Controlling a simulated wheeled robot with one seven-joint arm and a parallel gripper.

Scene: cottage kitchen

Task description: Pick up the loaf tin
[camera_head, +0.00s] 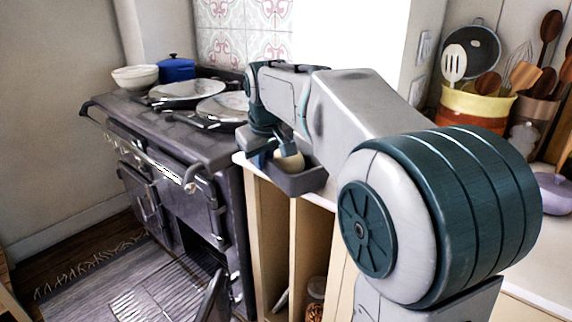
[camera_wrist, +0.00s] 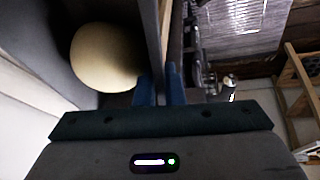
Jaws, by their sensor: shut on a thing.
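The loaf tin (camera_head: 301,182) is a dark grey rectangular tin at the front edge of the counter, beside the stove, in the head view. A round cream-coloured thing (camera_head: 289,161) is inside it; it also shows in the wrist view (camera_wrist: 106,58). My gripper (camera_head: 263,152) is at the tin's stove-side end, pointing down. In the wrist view my gripper (camera_wrist: 160,86) has its two blue fingers on either side of the wall of the loaf tin (camera_wrist: 152,38), shut on it. My arm hides part of the tin's surroundings. I cannot tell whether the tin touches the counter.
The black stove (camera_head: 160,130) with a front rail (camera_head: 140,150) stands left of the counter. A blue pot (camera_head: 177,69) and white bowl (camera_head: 135,77) stand on it. A yellow-and-red utensil crock (camera_head: 474,108) is on the right. Open shelves lie below the tin.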

